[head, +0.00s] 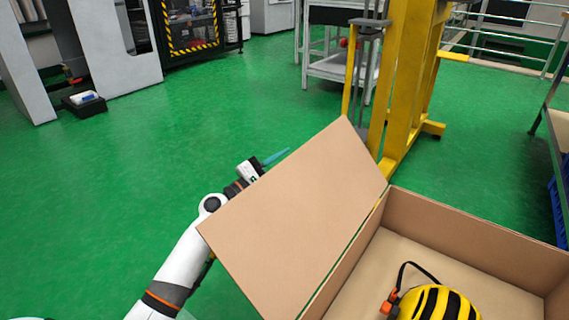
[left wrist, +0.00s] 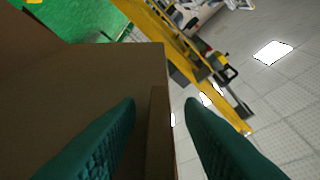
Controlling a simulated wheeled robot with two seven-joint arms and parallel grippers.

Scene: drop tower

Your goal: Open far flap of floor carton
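The floor carton (head: 480,238) is at the lower right of the head view. One large brown flap (head: 292,215) stands out from its left side, slanting up and outward. My left gripper (head: 275,157) is beyond the flap's outer edge, partly hidden behind the flap. In the left wrist view, its two teal fingers (left wrist: 160,115) are apart, and the edge of the flap (left wrist: 80,100) runs between them. A gap shows between the right finger and the cardboard. My right gripper is not in view.
A yellow-and-black striped helmet (head: 440,303) lies inside the carton. A yellow post frame (head: 405,90) stands just behind the carton. A grey bench (head: 340,68) is at the back. A shelf with a blue crate (head: 559,210) is at the right edge.

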